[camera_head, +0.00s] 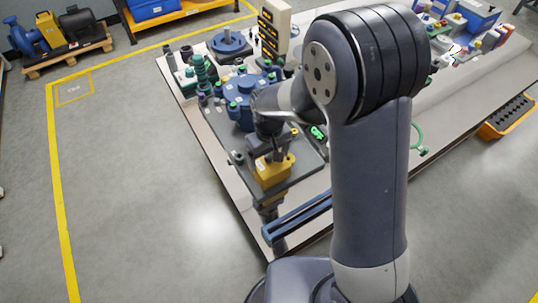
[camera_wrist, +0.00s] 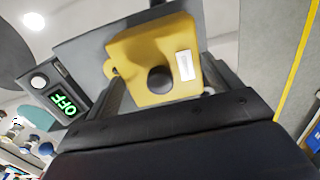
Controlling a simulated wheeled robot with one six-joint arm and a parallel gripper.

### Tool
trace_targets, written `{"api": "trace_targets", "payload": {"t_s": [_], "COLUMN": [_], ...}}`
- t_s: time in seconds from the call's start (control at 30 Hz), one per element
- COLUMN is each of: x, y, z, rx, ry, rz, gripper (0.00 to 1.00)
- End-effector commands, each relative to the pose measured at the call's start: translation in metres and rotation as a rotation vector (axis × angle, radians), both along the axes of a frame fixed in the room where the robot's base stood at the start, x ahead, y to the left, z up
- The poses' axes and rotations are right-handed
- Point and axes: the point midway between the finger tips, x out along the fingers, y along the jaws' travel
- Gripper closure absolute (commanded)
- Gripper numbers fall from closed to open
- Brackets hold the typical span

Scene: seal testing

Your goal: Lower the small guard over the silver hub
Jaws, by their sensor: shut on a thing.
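The small guard (camera_head: 272,172) is a yellow box-like cover at the near end of the workbench. In the wrist view the guard (camera_wrist: 128,48) has a dark round knob on top and a white label. My gripper (camera_head: 268,143) is shut on the guard from above, and its fingers stand on either side of the knob in the wrist view. The guard is over or on a dark grey plate (camera_wrist: 84,40); I cannot tell whether it touches. The silver hub cannot be made out and may be hidden by the guard.
A small box with a green OFF display (camera_wrist: 62,102) is beside the guard. Blue rails (camera_head: 298,216) lie at the bench's near edge. A blue housing (camera_head: 240,112) and green-topped parts (camera_head: 200,68) stand behind.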

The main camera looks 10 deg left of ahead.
Motion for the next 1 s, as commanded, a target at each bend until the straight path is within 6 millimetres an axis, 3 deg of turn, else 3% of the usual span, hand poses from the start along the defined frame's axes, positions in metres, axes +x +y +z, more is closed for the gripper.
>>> {"api": "trace_targets", "payload": {"t_s": [1.0], "x": [0.0002], "y": [0.0001], "z": [-0.0086], "rx": [0.001], "ry": [-0.001], "rz": [0.000], "gripper": [0.44]}}
